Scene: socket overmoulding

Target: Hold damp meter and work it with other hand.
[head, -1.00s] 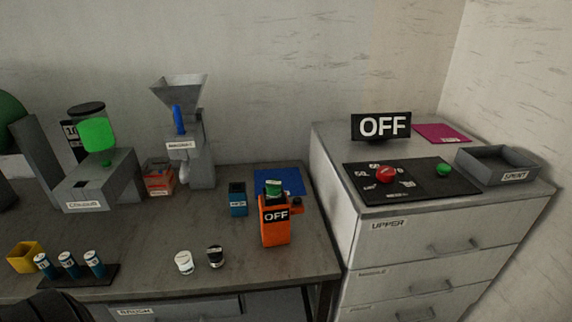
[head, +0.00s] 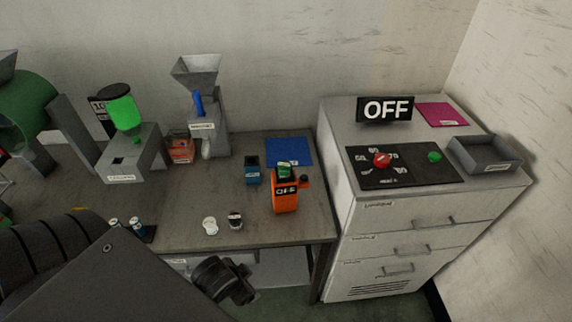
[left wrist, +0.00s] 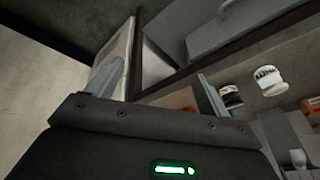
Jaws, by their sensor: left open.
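The damp meter, which I take to be the orange handheld unit (head: 286,200) with a green top and an OFF display, stands upright on the bench near its right end. My left arm reaches in from the lower left of the head view, its dark end (head: 225,280) in front of the bench edge, apart from the meter. In the left wrist view my left gripper (left wrist: 168,85) is open, fingers spread. A patch of orange (left wrist: 180,98), likely the meter, shows beyond the gripper body, partly hidden. My right gripper is not in view.
A white jar (head: 210,226) and a dark jar (head: 235,220) stand left of the meter, near the front edge. A blue box (head: 252,170) and blue mat (head: 289,152) lie behind. A drawer cabinet (head: 420,210) stands close on the right.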

